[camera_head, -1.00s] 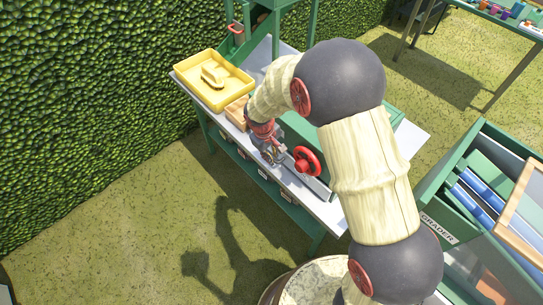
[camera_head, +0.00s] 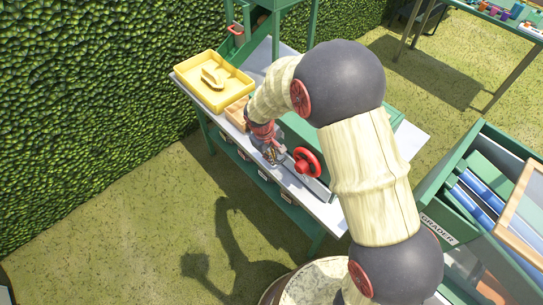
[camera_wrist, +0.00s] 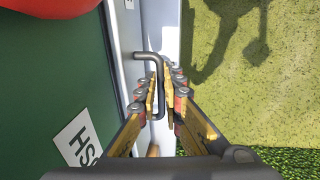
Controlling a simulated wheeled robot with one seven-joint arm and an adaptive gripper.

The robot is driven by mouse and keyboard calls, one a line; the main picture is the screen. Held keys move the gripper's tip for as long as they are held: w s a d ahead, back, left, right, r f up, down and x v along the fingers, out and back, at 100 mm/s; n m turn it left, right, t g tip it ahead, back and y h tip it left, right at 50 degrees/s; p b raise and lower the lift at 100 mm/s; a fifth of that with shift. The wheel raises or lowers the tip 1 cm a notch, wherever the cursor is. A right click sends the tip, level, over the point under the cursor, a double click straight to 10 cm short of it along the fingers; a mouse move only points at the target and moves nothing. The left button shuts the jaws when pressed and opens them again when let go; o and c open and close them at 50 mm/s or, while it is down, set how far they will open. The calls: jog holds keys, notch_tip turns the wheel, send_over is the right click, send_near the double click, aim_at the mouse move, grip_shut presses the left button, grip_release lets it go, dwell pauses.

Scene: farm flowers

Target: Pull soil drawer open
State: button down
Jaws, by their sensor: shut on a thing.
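A grey bent-bar handle (camera_wrist: 148,56) is on a pale grey front face (camera_wrist: 124,52) in the wrist view; this looks like the drawer's pull. My gripper (camera_wrist: 163,88) is shut on the handle, with a finger on each side of its bar. In the head view my gripper (camera_head: 271,156) is low at the front edge of the bench, just left of a red handwheel (camera_head: 306,162). The drawer itself is mostly hidden, and I cannot tell how far open it is.
A yellow tray (camera_head: 233,98) with a scoop and a small wooden box (camera_head: 237,111) stand on the white bench top (camera_head: 331,213). A green panel (camera_wrist: 45,90) with a partly seen label is beside the handle. Grass (camera_head: 130,220) in front is free.

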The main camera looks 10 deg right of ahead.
jog(key=s+a, duration=0.7)
jog(key=a, duration=0.3)
jog(key=s+a, duration=0.6)
jog(key=a, duration=0.4)
jog(key=shift+s+p, duration=0.35)
jog(key=shift+p, duration=0.1)
jog(key=shift+a, duration=0.1)
jog(key=c, duration=2.2)
grip_release()
jog(key=r, duration=0.4)
jog(key=a+r, duration=0.1)
jog(key=r, duration=0.3)
jog(key=s+r, duration=0.1)
jog(key=r, duration=0.2)
jog(key=shift+s+a+r, duration=0.1)
jog(key=shift+a+r, duration=0.3)
